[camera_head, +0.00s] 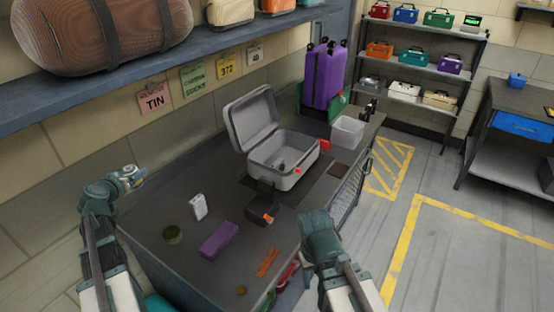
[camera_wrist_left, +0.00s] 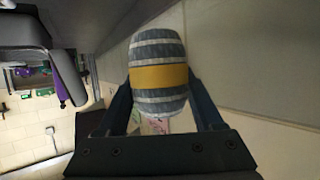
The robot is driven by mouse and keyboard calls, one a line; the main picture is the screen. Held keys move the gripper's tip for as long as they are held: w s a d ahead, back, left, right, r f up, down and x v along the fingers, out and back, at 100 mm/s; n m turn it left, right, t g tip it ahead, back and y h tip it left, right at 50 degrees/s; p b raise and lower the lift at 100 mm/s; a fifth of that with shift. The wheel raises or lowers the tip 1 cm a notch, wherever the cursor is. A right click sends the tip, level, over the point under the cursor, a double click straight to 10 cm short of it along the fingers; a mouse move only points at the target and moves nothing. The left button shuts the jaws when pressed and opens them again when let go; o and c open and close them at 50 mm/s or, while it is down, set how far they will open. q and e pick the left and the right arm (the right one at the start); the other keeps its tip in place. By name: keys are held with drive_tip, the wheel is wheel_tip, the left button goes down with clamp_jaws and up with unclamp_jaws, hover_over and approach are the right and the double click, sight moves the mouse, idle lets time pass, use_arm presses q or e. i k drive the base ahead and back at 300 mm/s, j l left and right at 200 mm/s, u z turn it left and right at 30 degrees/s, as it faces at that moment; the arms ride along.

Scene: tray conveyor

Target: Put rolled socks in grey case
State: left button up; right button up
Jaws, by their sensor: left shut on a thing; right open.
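The rolled socks are a grey-blue striped bundle with a yellow band. My left gripper (camera_head: 133,178) is shut on the rolled socks (camera_wrist_left: 159,76), as the left wrist view shows, and holds them left of the bench top. The grey case (camera_head: 305,150) stands open on the bench, its lid tilted back to the left. A small dark item lies inside it. The socks are well left of the case and apart from it. My right gripper (camera_head: 313,225) is open near the bench's right front side, in front of the case; its fingertips are hard to make out.
On the bench lie a white packet (camera_head: 199,206), a green round tin (camera_head: 172,234), a purple box (camera_head: 220,239), an orange item (camera_head: 267,262) and a dark item (camera_head: 260,215) before the case. A clear bin (camera_head: 347,132) and purple suitcase (camera_head: 323,75) stand behind. A shelf (camera_head: 130,82) overhangs the left.

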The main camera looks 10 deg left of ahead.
sight(297, 160)
drive_tip(key=l+u, duration=0.1)
drive_tip(key=l, duration=0.5)
drive_tip(key=i+l+u, duration=0.1)
drive_tip(key=l, duration=0.2)
drive_tip(key=i+l+u, duration=0.1)
drive_tip(key=l, duration=0.25)
drive_tip(key=i+l+u, duration=0.1)
drive_tip(key=l, duration=0.25)
drive_tip(key=i+l+u, duration=0.1)
drive_tip(key=l, duration=0.25)
drive_tip(key=i+l+u, duration=0.1)
drive_tip(key=l, duration=0.2)
drive_tip(key=i+l, duration=0.25)
drive_tip(key=i+l+u, duration=0.15)
drive_tip(key=l, duration=0.3)
drive_tip(key=i+l, duration=0.15)
drive_tip(key=l, duration=0.15)
drive_tip(key=i+l+u, duration=0.15)
drive_tip(key=l, duration=0.2)
drive_tip(key=i+l, duration=0.1)
drive_tip(key=l, duration=0.25)
drive_tip(key=i+l+u, duration=0.15)
drive_tip(key=l, duration=0.25)
